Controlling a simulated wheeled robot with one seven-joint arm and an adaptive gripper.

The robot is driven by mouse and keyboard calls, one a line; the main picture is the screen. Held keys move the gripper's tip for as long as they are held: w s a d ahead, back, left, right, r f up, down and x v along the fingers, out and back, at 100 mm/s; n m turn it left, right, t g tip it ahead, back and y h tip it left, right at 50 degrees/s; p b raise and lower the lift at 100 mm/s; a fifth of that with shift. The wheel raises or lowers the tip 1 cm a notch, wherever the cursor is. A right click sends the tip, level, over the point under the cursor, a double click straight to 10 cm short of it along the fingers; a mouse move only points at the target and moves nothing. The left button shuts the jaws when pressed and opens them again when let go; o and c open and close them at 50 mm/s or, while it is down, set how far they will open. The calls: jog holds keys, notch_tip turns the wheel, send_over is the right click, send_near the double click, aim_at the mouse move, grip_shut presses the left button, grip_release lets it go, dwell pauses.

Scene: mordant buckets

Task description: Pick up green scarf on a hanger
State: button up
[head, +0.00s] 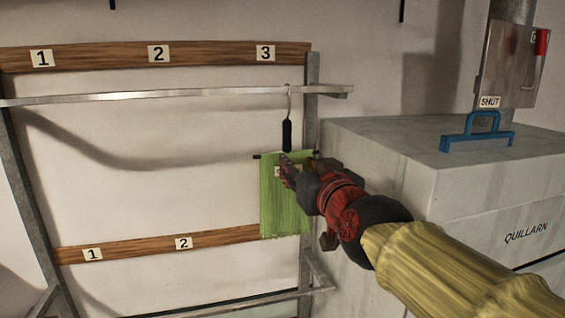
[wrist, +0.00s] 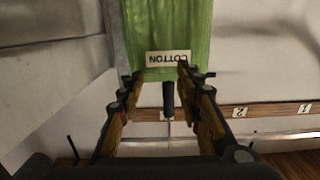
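The green scarf (head: 285,213) hangs on a hanger from the metal rail under the upper number 3. The hanger's black grip (head: 287,136) is above the scarf, below its hook. My gripper (head: 287,166) is in front of the scarf's upper part and hides some of it. In the wrist view, which looks upside down, my gripper (wrist: 161,70) is open, fingers apart. The black grip (wrist: 168,97) shows in the gap between the fingers. I see no clear contact.
The metal rail (head: 180,93) runs between wooden boards numbered above (head: 210,53) and below (head: 140,246). A grey QUILLARN cabinet (head: 480,220) stands close to the right of the scarf, with a blue handle (head: 478,133) on top. The rail left of the scarf is empty.

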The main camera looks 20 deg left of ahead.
aim_at(286, 139)
jog(key=shift+y, duration=0.4)
jog(key=a+r, duration=0.1)
jog(key=r+p, duration=0.1)
jog(key=r, duration=0.1)
jog(key=w+a+r, duration=0.1)
jog(key=shift+w+a+r, duration=0.1)
jog(key=shift+a+r, duration=0.15)
jog(key=shift+a, duration=0.05)
jog(key=x, duration=0.7)
jog(key=shift+w, duration=0.4)
jog(key=shift+d, duration=0.1)
jog(key=shift+c, duration=1.7)
jog(key=c, duration=0.5)
grip_shut()
